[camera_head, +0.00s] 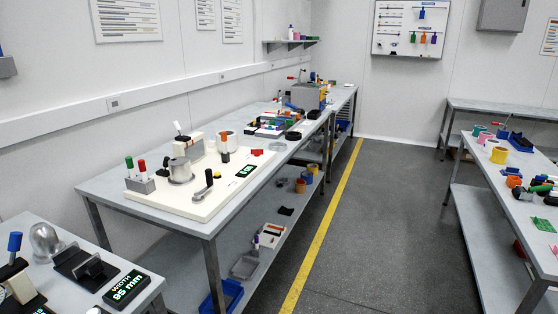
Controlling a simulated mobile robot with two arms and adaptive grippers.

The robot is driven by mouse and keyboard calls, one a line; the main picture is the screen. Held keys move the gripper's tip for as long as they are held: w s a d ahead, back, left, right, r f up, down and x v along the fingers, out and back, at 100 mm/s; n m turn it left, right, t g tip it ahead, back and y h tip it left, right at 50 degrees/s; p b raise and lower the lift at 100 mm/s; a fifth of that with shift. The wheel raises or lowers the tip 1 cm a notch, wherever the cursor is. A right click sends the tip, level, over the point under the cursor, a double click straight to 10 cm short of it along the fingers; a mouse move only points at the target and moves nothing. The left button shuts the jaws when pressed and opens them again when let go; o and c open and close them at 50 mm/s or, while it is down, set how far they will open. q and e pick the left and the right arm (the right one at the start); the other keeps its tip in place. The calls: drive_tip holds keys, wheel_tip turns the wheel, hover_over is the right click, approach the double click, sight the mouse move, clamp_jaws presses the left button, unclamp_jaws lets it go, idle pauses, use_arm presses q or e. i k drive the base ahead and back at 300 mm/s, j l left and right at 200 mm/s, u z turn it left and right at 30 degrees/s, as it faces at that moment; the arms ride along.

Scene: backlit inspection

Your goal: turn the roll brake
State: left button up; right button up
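No gripper of mine shows in the head view. On the left bench, a white base plate (200,208) carries a small apparatus. On it are a silver cylinder (180,172), a white roll-like part (229,138), a cream block with a white-tipped lever (188,146), and a black crank-like handle with an upright knob (207,186) near the front edge. A short black and orange post (225,154) and a small red part (257,151) also stand there. I cannot tell for sure which part is the roll brake.
A grey block with red- and green-handled tools (139,184) and a display with green digits (246,171) are on the plate. A nearer table (60,294) holds a "WIDTH 95 mm" display (127,288). Free floor (390,220) lies right of the yellow line (325,216); another bench (491,218) stands right.

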sight(257, 152)
drive_tip(key=i+l+u, duration=0.25)
drive_tip(key=i+l, duration=0.15)
drive_tip(key=i, duration=0.3)
drive_tip(key=i+l+z, duration=0.15)
drive_tip(key=i, duration=0.35)
drive_tip(key=i+l, duration=0.15)
drive_tip(key=i, duration=0.3)
